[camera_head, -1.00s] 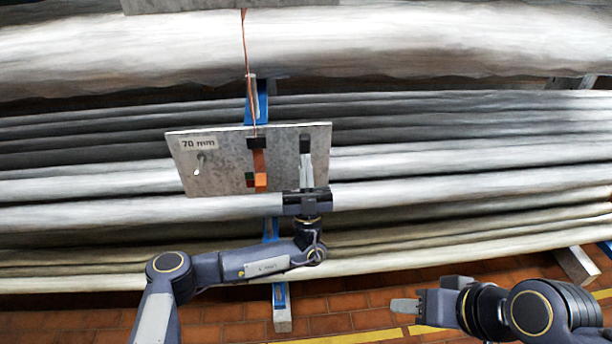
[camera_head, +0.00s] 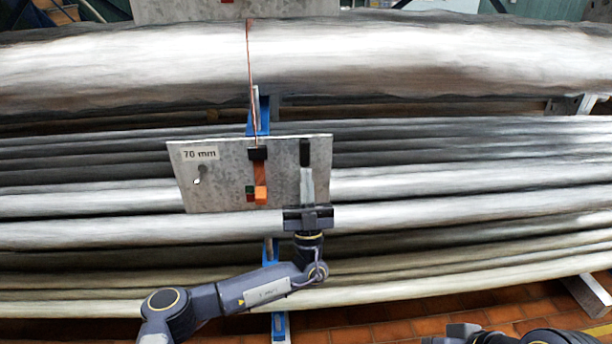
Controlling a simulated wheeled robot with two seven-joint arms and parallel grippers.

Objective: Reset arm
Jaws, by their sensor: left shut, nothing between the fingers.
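My left gripper (camera_head: 306,152) points upward in front of the right part of a grey metal plate (camera_head: 225,175). Its narrow grey fingers with dark tips are together, with nothing between them. I cannot tell whether the tips touch the plate. My left arm reaches in from the lower left, bent at the elbow. Only dark parts of my right arm show at the bottom right edge; its gripper fingers are outside the picture.
The plate bears a "70 mm" label (camera_head: 200,154) and an orange-and-black piece (camera_head: 260,178), from which a thin reddish line (camera_head: 250,75) runs up. Long silvery tubes (camera_head: 450,185) fill the background on blue supports (camera_head: 278,325). A brick-patterned floor (camera_head: 400,328) lies below.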

